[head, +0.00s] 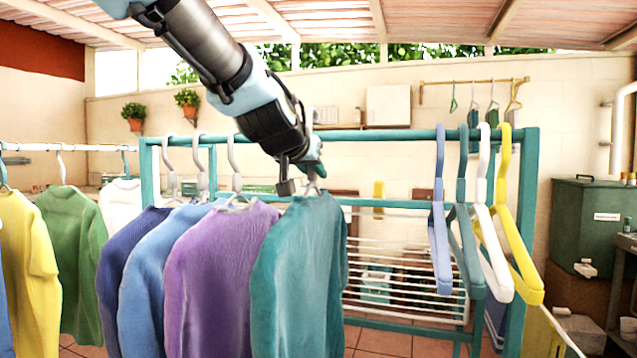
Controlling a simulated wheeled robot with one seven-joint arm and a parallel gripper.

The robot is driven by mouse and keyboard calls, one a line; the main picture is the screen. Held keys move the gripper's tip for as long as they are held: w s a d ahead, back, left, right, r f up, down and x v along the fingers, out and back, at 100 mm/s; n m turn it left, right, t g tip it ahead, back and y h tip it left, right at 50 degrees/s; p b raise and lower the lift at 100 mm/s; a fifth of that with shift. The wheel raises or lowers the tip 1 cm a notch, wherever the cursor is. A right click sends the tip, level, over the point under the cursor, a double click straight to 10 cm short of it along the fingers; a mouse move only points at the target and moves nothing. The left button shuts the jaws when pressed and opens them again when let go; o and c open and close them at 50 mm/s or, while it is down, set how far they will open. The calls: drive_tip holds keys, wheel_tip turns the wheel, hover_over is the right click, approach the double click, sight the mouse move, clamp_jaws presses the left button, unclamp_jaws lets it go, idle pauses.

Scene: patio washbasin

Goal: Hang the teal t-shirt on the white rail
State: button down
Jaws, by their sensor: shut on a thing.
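The teal t-shirt (308,270) hangs on a hanger at the right end of a row of shirts on the teal rail (385,134). My gripper (298,186) is at the top of this shirt, shut on its hanger, whose upper part is mostly hidden behind my gripper. I cannot tell whether the hook still touches the teal rail. The white rail (85,147) runs at the far left, with yellow, green and white shirts hanging from it.
Purple (212,270), blue (150,285) and navy (120,262) shirts hang close left of the teal one. Several empty hangers, including a yellow one (521,262), hang at the teal rail's right end. A white slatted drying rack (405,265) stands behind.

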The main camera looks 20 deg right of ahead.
drive_tip(key=s+a, duration=0.2)
drive_tip(key=s+a+r+p, duration=0.1)
drive_tip(key=s+a, duration=0.1)
drive_tip(key=shift+s+a, duration=0.15)
drive_tip(key=shift+s, duration=0.2)
drive_tip(key=shift+s+a, duration=0.15)
drive_tip(key=shift+f, duration=0.2)
